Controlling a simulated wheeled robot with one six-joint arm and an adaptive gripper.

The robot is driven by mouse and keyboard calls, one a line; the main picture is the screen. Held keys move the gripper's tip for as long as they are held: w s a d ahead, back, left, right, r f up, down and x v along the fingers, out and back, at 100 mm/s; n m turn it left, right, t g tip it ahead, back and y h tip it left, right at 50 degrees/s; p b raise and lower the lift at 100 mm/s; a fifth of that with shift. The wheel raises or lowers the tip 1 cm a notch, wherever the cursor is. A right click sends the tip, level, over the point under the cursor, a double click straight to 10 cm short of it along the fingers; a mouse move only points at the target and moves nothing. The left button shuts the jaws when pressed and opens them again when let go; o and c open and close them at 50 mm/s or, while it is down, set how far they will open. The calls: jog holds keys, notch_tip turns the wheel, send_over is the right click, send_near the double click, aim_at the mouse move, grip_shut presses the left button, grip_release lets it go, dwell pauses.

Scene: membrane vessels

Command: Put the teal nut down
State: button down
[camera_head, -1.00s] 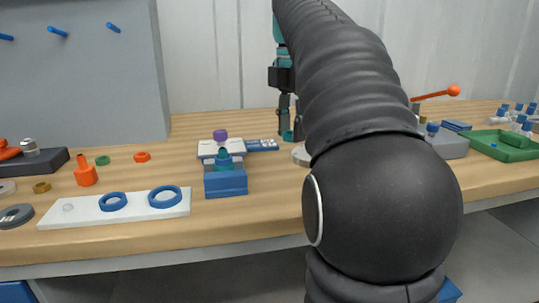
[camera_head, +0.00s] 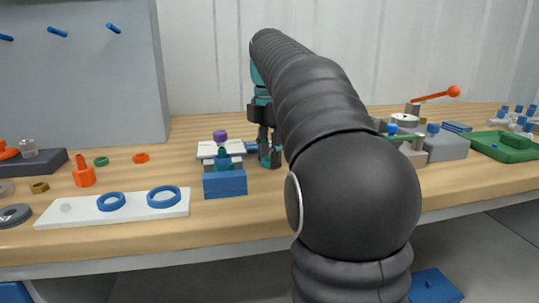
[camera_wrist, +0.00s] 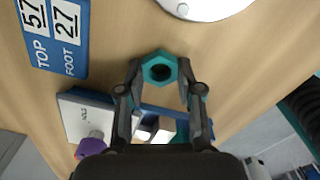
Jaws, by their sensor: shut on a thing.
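The bench top shows below the nut in the wrist view. I cannot tell whether the nut touches it.
A blue block (camera_head: 225,185) with a teal piece on top stands left of my gripper. A blue number card (camera_wrist: 57,35) and a pale disc (camera_wrist: 204,4) lie nearby. A white strip with blue rings (camera_head: 90,215) is further left. Bare wood shows around the nut.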

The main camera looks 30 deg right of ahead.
jog(key=c, duration=0.7)
grip_release()
jog(key=shift+f, duration=0.1)
jog(key=shift+c, duration=0.2)
notch_tip(320, 180, up, 8)
jog(key=p, duration=0.1)
jog(key=shift+f, duration=0.1)
